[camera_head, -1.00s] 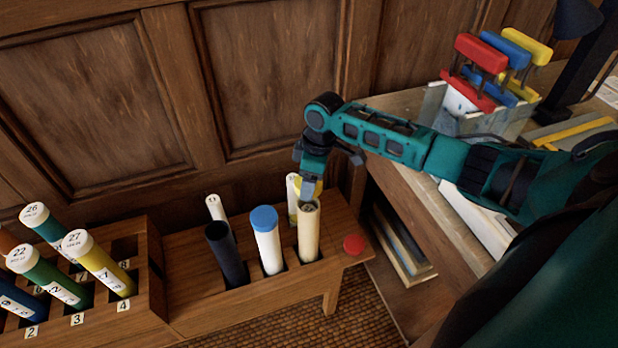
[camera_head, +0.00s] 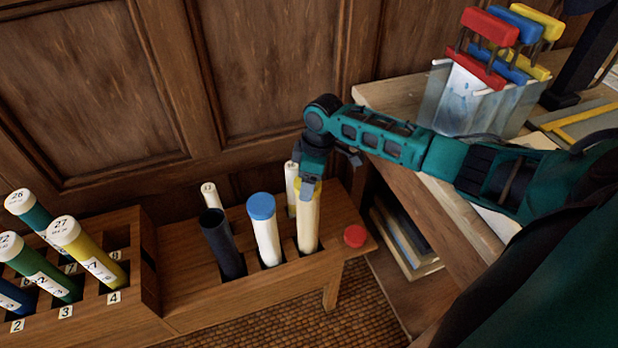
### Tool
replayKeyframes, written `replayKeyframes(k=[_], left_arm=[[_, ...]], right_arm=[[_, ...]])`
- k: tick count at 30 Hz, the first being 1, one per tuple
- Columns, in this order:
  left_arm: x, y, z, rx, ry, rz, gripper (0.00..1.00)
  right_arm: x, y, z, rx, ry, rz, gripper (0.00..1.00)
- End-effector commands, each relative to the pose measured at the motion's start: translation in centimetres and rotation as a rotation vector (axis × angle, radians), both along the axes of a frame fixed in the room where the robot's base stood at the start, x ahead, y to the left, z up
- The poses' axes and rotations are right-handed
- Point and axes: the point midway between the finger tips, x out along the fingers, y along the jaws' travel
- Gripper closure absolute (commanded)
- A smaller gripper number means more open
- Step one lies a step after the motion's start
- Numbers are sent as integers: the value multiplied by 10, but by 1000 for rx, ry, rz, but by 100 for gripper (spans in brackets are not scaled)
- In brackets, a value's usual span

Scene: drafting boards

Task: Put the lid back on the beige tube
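The beige tube (camera_head: 308,228) stands upright in the wooden rack, at the right end of its front row. My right gripper (camera_head: 309,190) is directly over its mouth, fingers pointing down. A loose red lid (camera_head: 355,236) lies on the rack's right end. My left gripper is not in view.
Beside the beige tube stand a white tube with a blue lid (camera_head: 262,207) and an open dark tube (camera_head: 221,243). Thin white tubes (camera_head: 209,195) stand behind. A numbered rack (camera_head: 122,310) is at left; a desk (camera_head: 375,92) is at right.

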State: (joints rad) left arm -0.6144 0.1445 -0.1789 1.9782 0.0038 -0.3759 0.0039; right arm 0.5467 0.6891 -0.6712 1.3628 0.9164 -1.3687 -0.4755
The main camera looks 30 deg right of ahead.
Motion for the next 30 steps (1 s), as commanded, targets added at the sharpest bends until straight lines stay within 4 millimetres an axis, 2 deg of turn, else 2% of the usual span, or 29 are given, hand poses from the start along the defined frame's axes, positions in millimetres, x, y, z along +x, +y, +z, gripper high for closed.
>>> replayKeyframes(k=[30], left_arm=[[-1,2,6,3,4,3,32]], right_arm=[[0,0,0,1,1,0,59]])
